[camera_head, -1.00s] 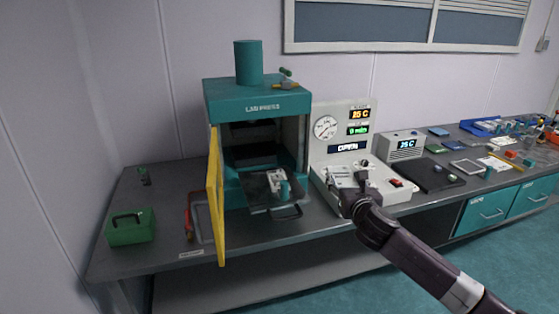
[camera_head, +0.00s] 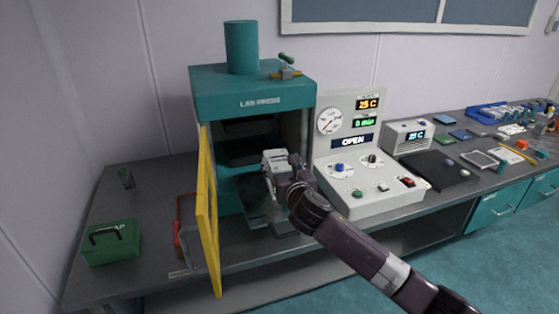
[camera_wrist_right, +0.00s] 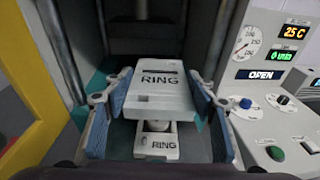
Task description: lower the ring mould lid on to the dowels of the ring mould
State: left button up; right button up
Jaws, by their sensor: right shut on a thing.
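My right gripper (camera_head: 285,178) is shut on the ring mould lid (camera_head: 275,158), a pale grey block, in front of the press opening. In the right wrist view the lid (camera_wrist_right: 163,92), marked RING, sits between the two blue finger pads. My left gripper is not in view.
The teal lab press (camera_head: 252,92) stands around the work, with its yellow door (camera_head: 208,215) open on the left. The control console (camera_head: 375,190) is close on the right and reads OPEN. A green box (camera_head: 110,243) stands far left.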

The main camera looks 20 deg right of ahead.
jog(key=shift+s+r, duration=0.2)
jog(key=shift+w, duration=0.1)
jog(key=shift+w+p, duration=0.15)
jog(key=shift+p, duration=0.3)
notch_tip(320, 180, down, 2)
jog(key=shift+b, duration=0.4)
jog(key=shift+f, duration=0.3)
jog(key=shift+f+b, duration=0.3)
jog(key=shift+f, duration=0.1)
jog(key=shift+f+b, duration=0.4)
jog(key=shift+f, duration=0.4)
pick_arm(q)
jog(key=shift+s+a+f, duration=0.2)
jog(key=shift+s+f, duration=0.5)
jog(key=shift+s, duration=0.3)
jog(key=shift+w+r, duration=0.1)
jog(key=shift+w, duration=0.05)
